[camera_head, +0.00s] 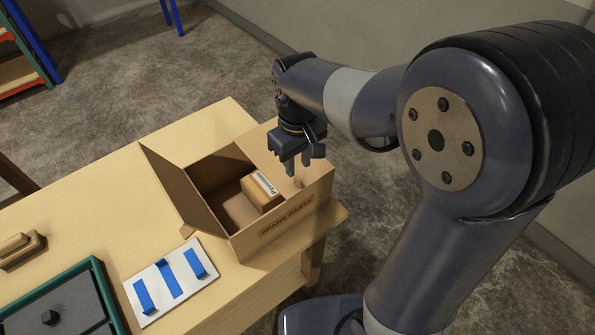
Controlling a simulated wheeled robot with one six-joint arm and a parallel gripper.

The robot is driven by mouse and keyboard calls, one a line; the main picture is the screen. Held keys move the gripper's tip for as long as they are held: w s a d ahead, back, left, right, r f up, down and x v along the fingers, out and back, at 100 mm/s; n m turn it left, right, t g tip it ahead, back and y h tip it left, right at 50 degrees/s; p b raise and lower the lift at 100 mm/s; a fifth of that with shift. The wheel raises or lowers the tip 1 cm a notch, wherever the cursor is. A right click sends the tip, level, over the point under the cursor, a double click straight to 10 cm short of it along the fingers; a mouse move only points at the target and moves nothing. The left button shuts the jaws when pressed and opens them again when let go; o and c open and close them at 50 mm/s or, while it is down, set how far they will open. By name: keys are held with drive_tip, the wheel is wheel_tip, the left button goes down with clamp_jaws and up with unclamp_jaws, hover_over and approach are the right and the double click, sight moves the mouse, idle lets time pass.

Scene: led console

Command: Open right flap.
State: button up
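A cardboard box (245,248) marked "SPARE PARTS" stands on the wooden table. Its left flap (182,188) is raised and leans outward. I cannot tell whether the fingertips touch the flap. The gripper and wrist hide part of the flap's far side.
Inside the box is a smaller labelled carton (262,193). A white panel (148,279) with blue strips, a green-rimmed tray (99,272) and a wooden block with a handle (20,252) lie to the left. The table's right edge is close to the box.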

sight(298, 178)
drive_tip(key=shift+s+f, duration=0.15)
drive_tip(key=shift+f, duration=2.05)
drive_tip(key=shift+c, duration=0.2)
clamp_jaws()
